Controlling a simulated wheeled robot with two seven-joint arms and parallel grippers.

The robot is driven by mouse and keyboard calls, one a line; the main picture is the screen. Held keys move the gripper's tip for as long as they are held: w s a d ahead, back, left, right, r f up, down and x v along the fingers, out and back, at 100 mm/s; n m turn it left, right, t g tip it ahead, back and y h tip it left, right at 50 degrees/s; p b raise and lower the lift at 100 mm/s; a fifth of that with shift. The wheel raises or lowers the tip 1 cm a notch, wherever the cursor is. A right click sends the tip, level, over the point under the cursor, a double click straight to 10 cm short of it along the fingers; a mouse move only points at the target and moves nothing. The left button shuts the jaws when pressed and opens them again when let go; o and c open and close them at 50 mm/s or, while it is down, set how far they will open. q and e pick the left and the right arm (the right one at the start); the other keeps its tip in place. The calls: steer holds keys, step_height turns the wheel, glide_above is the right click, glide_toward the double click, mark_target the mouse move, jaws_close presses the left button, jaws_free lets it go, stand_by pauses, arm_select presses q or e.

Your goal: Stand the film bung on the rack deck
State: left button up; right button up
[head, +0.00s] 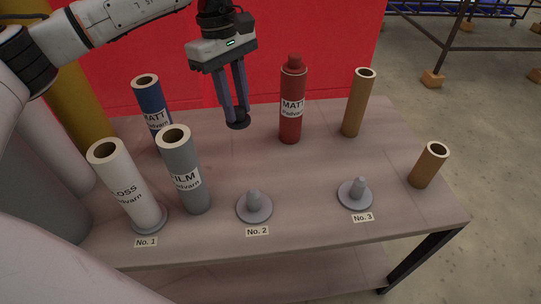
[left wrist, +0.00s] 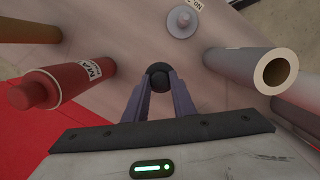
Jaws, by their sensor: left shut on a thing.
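My left gripper (head: 237,120) is shut on a small dark round piece, which I take to be the film bung (head: 239,124). The bung is held at the fingertips, above the bare middle of the rack deck (head: 325,190). In the left wrist view the bung (left wrist: 158,76) shows as a dark round end between the fingertips of the left gripper (left wrist: 158,84). The grey roll labelled FILM (head: 184,165) stands upright on the deck, left of the gripper, with its top open. My right gripper is not in view.
A white GLOSS roll (head: 126,185) stands at No. 1. The No. 2 peg (head: 254,205) and No. 3 peg (head: 356,194) are bare. A blue MATT roll (head: 151,105), a red MATT roll (head: 291,110) with a red top, and two brown tubes (head: 357,108) (head: 428,166) also stand on the deck.

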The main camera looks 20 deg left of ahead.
arm_select(q)
steer(key=w+a+f+n+t+b, duration=0.2)
steer(key=w+a+f+n+b, duration=0.35)
steer(key=a+n, duration=0.35)
steer(key=shift+n, duration=0.4)
steer(key=f+b, duration=0.1)
steer(key=f, duration=0.1)
steer(key=d+f+b, duration=0.1)
steer(key=f, duration=0.2)
steer(key=f+b, duration=0.1)
steer(key=f, duration=0.1)
steer(key=shift+w+d+f, duration=0.15)
steer(key=shift+f, duration=0.5)
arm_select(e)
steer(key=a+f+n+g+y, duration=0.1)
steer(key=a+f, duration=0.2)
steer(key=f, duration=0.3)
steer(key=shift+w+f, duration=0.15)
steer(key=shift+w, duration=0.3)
arm_select(q)
steer(key=shift+f, duration=0.15)
steer(key=o, duration=1)
